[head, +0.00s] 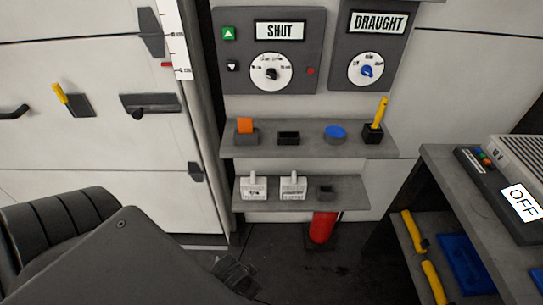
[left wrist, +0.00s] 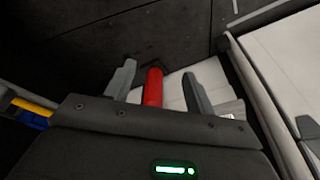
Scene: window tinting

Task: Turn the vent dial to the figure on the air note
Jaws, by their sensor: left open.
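A dark panel with a DRAUGHT display (head: 378,22) carries a round white dial with a blue knob (head: 367,71). A second panel reading SHUT (head: 279,30) has a white dial with a black knob (head: 271,73). The small dial print is too blurred to read. I cannot pick out an air note. My left gripper (head: 237,274) is low at the bottom centre, well below both dials, partly behind my own arm. In the left wrist view my left gripper (left wrist: 159,70) is open, its fingers apart and pointing towards the floor area. My right gripper is not in view.
Two shelves (head: 370,144) below the panels hold an orange piece (head: 245,125), a blue disc (head: 335,131) and white tags (head: 293,186). A red cylinder (head: 322,226) stands beneath; it also shows in the left wrist view (left wrist: 153,88). A bench with an OFF sign (head: 522,203) is at right.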

